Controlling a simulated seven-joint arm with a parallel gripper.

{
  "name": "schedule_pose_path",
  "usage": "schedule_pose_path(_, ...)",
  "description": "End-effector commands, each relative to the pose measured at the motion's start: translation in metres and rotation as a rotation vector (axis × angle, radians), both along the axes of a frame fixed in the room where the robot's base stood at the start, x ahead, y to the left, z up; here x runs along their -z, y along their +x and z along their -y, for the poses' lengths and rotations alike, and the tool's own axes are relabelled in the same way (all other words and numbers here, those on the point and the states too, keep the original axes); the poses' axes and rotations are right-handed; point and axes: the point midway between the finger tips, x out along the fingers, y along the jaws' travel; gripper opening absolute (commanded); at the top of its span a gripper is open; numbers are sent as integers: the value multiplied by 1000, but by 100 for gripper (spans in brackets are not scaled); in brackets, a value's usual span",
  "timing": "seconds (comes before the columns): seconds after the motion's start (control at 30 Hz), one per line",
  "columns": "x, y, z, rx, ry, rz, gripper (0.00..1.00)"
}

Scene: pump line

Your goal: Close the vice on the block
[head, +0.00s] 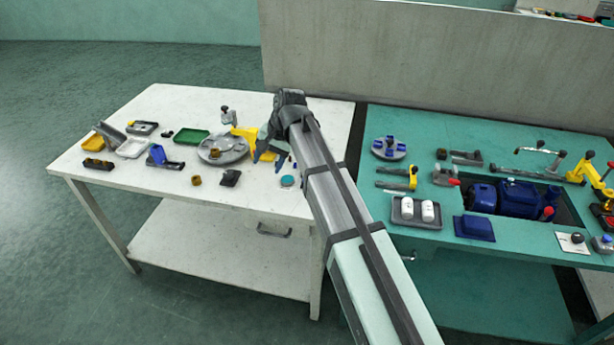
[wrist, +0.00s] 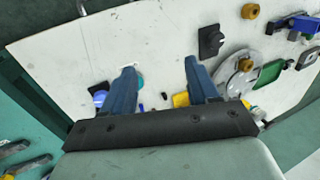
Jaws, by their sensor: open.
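My gripper (head: 268,150) is open and hangs above the right part of the white table. In the wrist view its two blue-grey fingers (wrist: 159,67) stand wide apart with nothing between them but bare tabletop. A blue device with a dark part (head: 158,157) stands on the same table, left of my gripper; it may be the vice, but it is too small to be sure. A blue piece also shows in the wrist view at the upper right (wrist: 302,25). I cannot make out a block in any jaws, or how far they are open.
A round grey tray (head: 238,155), a green tray (head: 191,137), a dark block-like piece (head: 230,178) and a small brown piece (head: 196,181) lie near my gripper. The teal bench (head: 400,125) on the right carries a blue pump (head: 520,200) and tools.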

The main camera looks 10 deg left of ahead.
Motion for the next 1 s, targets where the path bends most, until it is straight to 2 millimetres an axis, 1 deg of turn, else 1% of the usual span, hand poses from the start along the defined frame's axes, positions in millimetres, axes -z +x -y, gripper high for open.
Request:
schedule_pose_path(0.03,-7,1,22,25,-9,28,60)
schedule_pose_path(0.13,-19,6,60,47,-39,103,60)
schedule_pose_path(0.2,-24,6,80,32,-71,166,60)
schedule_pose_path(0.33,-27,3,105,-51,-148,290,60)
schedule_pose_path(0.4,-26,6,113,-106,-190,341,60)
schedule_pose_path(0.5,-27,13,119,-182,-234,401,60)
schedule_pose_path(0.6,-29,18,120,-248,-256,438,60)
schedule_pose_path(0.77,-28,19,119,-310,-263,456,60)
schedule_pose_path(0.87,-24,21,118,-318,-265,457,60)
schedule_pose_path(1.0,-11,26,116,-317,-264,457,60)
